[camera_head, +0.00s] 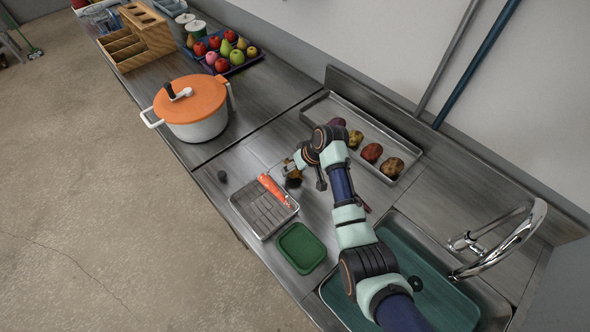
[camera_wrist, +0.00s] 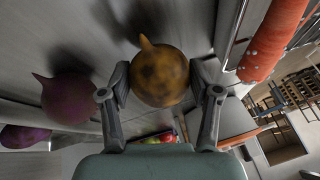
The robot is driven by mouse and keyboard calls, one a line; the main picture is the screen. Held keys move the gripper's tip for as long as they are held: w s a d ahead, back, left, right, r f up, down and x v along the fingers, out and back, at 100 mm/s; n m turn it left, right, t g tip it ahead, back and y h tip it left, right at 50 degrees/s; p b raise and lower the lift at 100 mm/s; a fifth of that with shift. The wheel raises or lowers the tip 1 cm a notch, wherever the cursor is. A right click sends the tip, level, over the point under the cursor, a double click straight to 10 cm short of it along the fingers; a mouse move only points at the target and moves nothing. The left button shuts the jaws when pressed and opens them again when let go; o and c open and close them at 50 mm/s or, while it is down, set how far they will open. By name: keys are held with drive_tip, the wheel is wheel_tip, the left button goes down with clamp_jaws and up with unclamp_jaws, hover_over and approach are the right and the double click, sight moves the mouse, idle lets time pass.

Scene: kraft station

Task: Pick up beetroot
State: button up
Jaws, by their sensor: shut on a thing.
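My gripper (camera_head: 292,171) is low over the steel counter, just right of the wire-grid tray. In the wrist view, my gripper (camera_wrist: 159,80) is shut on a round, mottled yellow-brown root (camera_wrist: 160,76) with a short pointed tip, beetroot-like in shape. In the head view this root (camera_head: 293,183) is mostly hidden by the fingers. A purple, beetroot-like root (camera_wrist: 68,98) with a pointed tip lies left of my gripper in the wrist view. I cannot tell whether the held root touches the counter.
The wire-grid tray (camera_head: 250,222) holds an orange carrot (camera_head: 273,188). A long steel tray (camera_head: 342,103) at the wall holds several potato-like vegetables. A green lidded box (camera_head: 301,248), a teal sink (camera_head: 447,290) and an orange-lidded pot (camera_head: 196,121) stand around.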

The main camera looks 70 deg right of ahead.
wheel_tip(320, 180, up, 19)
drive_tip(key=shift+f+p, duration=0.1)
drive_tip(key=shift+p, duration=1.1)
